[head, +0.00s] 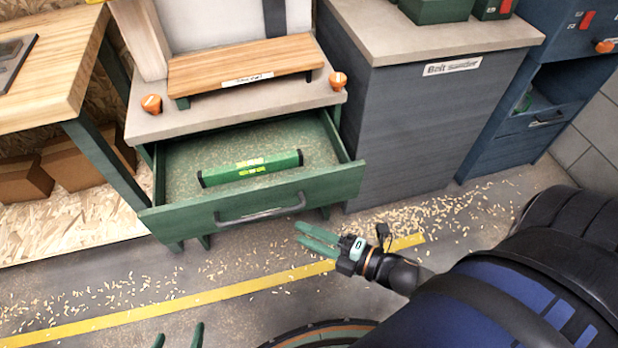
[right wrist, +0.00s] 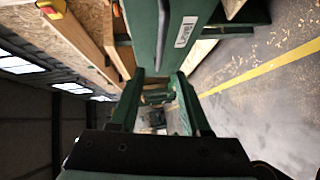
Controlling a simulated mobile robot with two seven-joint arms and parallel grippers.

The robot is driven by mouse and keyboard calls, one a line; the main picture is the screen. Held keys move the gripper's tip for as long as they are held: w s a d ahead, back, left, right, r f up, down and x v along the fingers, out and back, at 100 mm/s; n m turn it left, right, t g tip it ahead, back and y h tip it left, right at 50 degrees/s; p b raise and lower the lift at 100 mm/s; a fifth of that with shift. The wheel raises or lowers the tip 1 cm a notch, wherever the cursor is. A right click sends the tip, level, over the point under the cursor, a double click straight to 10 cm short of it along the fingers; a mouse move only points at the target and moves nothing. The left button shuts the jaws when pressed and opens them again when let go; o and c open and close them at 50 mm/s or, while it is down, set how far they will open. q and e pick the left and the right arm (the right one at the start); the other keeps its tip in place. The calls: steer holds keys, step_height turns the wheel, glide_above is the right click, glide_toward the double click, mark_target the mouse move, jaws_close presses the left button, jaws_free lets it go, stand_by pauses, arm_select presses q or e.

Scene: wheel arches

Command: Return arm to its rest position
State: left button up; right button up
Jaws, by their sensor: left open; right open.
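My right gripper (head: 299,234) is open and empty in the head view. It is over the floor, just right of and in front of the open drawer's handle (head: 262,214), and apart from it. Its two green fingers point left; they also show in the right wrist view (right wrist: 158,80), spread apart with nothing held between them. My left gripper (head: 179,338) shows only as two spread green fingertips at the bottom edge of the head view. The rest of it is out of frame.
A grey cabinet (head: 430,125) stands right of the drawer, and a blue cabinet (head: 530,125) stands further right. A wooden workbench (head: 50,70) stands on the left, with cardboard boxes (head: 85,160) beneath. Wood chips lie on the floor around a yellow line (head: 200,299).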

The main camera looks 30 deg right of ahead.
steer(key=s+a+f+m+g+h, duration=0.2)
steer(key=m+g+h, duration=0.1)
steer(key=m, duration=0.7)
steer(key=s+a+f+m+g+h, duration=0.1)
steer(key=a+f+m+g+h, duration=0.15)
steer(key=m, duration=0.65)
arm_select(q)
steer(key=s+a+r+p, duration=0.1)
steer(key=a+r+p, duration=0.2)
steer(key=r+p, duration=0.8)
steer(key=p, duration=0.4)
steer(key=shift+s+r+n+y, duration=0.25)
steer(key=shift+s+n+y, duration=0.05)
steer(key=shift+y, duration=0.1)
arm_select(e)
step_height(320, 180, up, 11)
steer(key=s+d+m, duration=0.1)
steer(key=s+d, duration=0.1)
steer(key=shift+d+t, duration=0.35)
arm_select(q)
steer(key=shift+a, duration=0.1)
